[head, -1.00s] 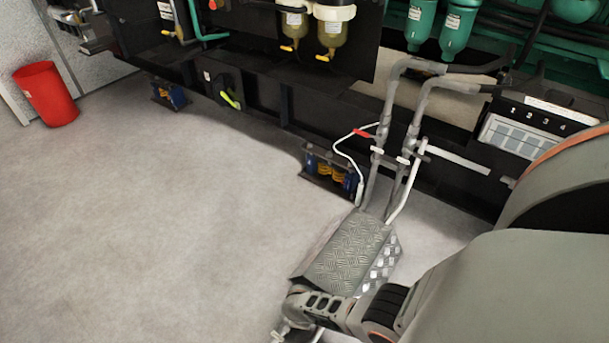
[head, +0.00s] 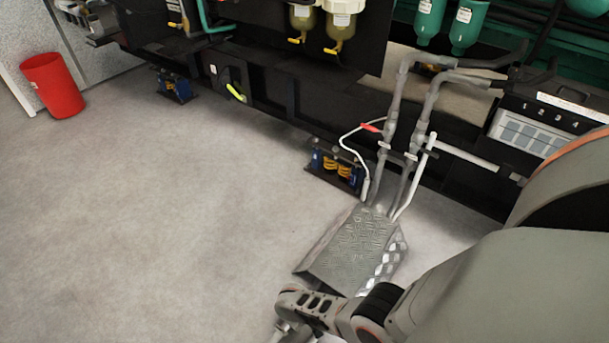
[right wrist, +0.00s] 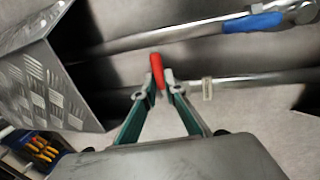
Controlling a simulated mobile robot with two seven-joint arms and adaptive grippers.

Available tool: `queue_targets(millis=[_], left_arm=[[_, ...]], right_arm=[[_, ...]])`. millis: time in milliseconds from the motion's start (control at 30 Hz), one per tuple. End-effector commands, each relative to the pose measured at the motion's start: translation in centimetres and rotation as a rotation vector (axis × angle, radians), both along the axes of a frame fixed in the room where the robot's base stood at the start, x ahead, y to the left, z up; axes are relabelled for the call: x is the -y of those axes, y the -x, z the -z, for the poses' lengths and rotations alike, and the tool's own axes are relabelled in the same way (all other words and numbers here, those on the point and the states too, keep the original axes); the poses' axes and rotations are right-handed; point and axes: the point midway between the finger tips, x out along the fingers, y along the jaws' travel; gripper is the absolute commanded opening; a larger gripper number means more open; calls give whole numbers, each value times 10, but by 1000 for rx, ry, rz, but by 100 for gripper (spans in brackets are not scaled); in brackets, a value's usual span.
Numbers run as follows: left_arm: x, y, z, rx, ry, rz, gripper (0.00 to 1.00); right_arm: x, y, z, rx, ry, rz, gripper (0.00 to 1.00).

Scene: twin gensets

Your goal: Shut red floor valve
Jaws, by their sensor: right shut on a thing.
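The red valve handle (right wrist: 157,72) shows in the right wrist view as a short red lever between my fingertips, close to a grey floor pipe (right wrist: 115,92). My right gripper (right wrist: 155,88) is shut on this handle, with its two green-sided fingers on either side. In the head view my right gripper (head: 287,330) is low at the bottom edge, in front of the tread-plate cover. My own arm and the frame edge hide the red floor valve there. My left gripper is in neither view.
A tread-plate cover (head: 352,245) stands beside the gripper, with pipes rising behind it. A blue valve handle (right wrist: 252,22) lies on a neighbouring pipe. A smaller red lever (head: 371,127) is on the upright pipes. A red bin (head: 52,86) stands far left; the left floor is clear.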

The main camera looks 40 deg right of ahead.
Motion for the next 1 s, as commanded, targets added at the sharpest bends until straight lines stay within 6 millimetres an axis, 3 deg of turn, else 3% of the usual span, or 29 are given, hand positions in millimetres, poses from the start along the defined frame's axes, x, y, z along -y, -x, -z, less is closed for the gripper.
queue_targets(millis=[267,300,367,1000], left_arm=[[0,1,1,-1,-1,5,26],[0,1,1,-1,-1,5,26],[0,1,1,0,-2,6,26],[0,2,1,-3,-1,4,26]], right_arm=[[-2,-1,0,3,-4,6,0],[-2,-1,0,4,-5,6,15],[-2,-1,0,4,-5,5,27],[-5,-1,-8,3,-3,2,27]])
